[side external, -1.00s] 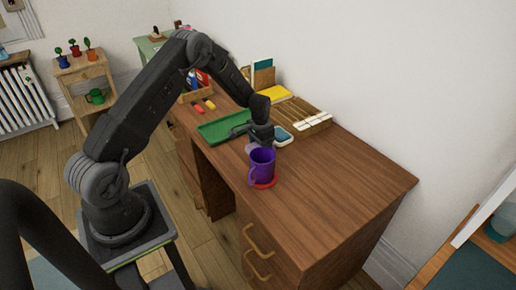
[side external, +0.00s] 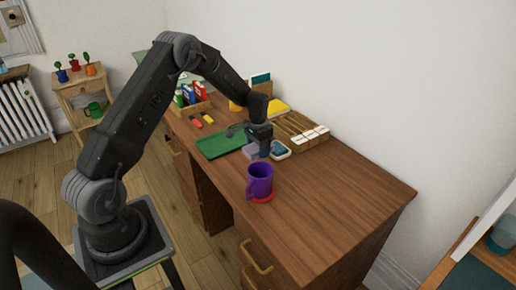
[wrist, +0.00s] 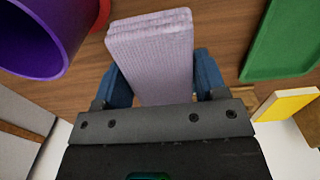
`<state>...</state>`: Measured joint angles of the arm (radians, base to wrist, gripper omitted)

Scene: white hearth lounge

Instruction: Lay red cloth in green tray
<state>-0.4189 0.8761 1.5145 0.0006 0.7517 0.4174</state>
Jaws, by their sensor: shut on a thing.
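My gripper (side external: 259,148) is shut on a folded, ribbed lavender cloth (wrist: 152,55). The cloth sits between blue fingers in the wrist view and shows as a small pale patch in the side view (side external: 250,153). No red cloth shows; the held one is pale purple. The green tray (side external: 222,144) lies flat on the desk, left of and beyond my gripper, and looks empty where it shows. Part of it is at the upper right of the wrist view (wrist: 285,40). The cloth is apart from the tray; its height over the desk is hard to tell.
A purple mug (side external: 260,181) stands on a red coaster (side external: 267,200) in front of my gripper. A small dish with blue in it (side external: 281,150) is just right of my gripper. A wooden rack (side external: 300,130) and yellow block (side external: 278,107) stand behind. The desk's right part is clear.

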